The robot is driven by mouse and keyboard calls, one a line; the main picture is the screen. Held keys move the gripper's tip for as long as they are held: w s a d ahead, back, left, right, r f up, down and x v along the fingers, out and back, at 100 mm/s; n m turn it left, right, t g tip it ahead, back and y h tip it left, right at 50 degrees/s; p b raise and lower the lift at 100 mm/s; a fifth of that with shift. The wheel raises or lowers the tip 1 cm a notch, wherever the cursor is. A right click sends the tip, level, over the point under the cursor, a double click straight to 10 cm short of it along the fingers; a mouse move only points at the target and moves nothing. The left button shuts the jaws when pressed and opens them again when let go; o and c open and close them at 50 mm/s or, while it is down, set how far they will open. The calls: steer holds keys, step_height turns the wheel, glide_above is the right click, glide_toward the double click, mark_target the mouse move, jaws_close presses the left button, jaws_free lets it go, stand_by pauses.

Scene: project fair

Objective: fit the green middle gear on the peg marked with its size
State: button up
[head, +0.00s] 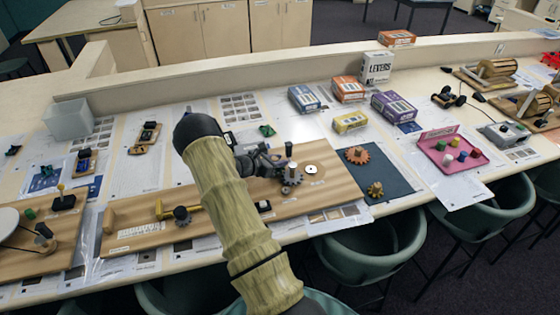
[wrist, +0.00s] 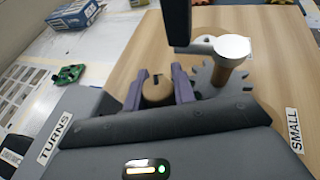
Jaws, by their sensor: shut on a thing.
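My gripper (head: 270,163) is over the right part of the long wooden board (head: 235,190). In the wrist view its purple fingers (wrist: 160,92) are closed around a round tan knob with a dark slot. Whatever is under the knob is hidden by the gripper. I cannot pick out a green gear in either view. A grey gear (wrist: 214,76) with a brown post (wrist: 230,68) under a silver cap stands just right of the fingers; the gear also shows in the head view (head: 291,180). A label reading SMALL (wrist: 295,130) lies on the board.
An orange gear (head: 357,155) and a brownish gear (head: 375,190) lie on a dark mat (head: 395,178) to the right. A dark gear (head: 182,214) sits at the board's left. A green circuit board (wrist: 70,73) lies behind. Several boxes stand further back, including a yellow one (head: 350,122).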

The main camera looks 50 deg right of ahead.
steer(key=shift+d+f, duration=0.2)
steer(key=shift+d, duration=0.35)
steer(key=shift+a+f+p, duration=0.15)
steer(key=shift+f+p, duration=0.15)
steer(key=shift+f, duration=0.25)
jaws_close()
steer(key=shift+f, duration=0.2)
steer(key=o, duration=1)
jaws_free()
steer(key=shift+r, duration=0.1)
steer(key=shift+r, duration=0.15)
steer(key=b+v, duration=0.3)
steer(key=v, duration=0.9)
